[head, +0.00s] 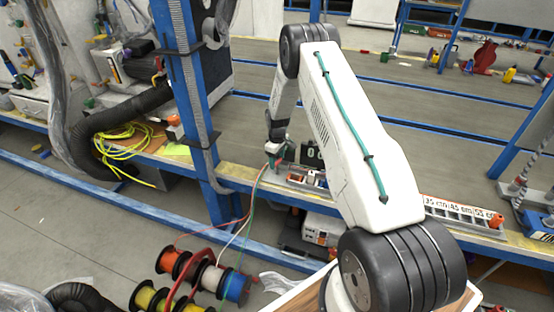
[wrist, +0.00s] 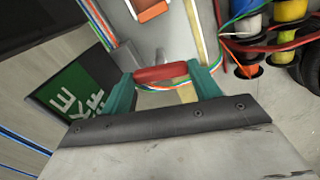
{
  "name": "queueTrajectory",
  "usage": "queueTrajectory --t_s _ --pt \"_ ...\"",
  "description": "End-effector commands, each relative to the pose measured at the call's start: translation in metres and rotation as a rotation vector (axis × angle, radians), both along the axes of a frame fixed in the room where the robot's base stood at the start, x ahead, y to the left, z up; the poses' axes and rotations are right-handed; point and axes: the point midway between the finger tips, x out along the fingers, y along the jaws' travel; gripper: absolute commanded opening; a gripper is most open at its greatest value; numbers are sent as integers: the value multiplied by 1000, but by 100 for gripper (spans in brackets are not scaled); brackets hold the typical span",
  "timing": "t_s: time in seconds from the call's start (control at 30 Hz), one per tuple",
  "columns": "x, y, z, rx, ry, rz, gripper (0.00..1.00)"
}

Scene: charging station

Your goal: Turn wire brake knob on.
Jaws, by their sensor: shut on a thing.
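The red knob (wrist: 162,73), which I take to be the wire brake knob, shows in the wrist view as a rounded bar. My gripper (wrist: 163,77) has its two teal fingers shut on the knob's two ends. Several coloured wires (wrist: 160,88) pass just beneath the knob. I cannot tell from this view whether the knob is turned on. In the head view my gripper (head: 274,153) reaches down to the device at the bench's front edge, and the knob is too small and covered to make out there.
Wire spools (head: 201,281) stand on the floor below, with thin wires rising to the device. A dark box with a green display (head: 313,153) stands close to my gripper. A blue post (head: 187,95) rises to the left. Bench top behind is mostly clear.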

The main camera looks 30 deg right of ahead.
Motion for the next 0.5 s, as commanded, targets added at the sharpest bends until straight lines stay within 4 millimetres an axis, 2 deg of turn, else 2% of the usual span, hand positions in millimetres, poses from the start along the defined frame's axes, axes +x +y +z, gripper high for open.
queueTrajectory --t_s 0.5 --pt "0 0 0 0 0 -485 39"
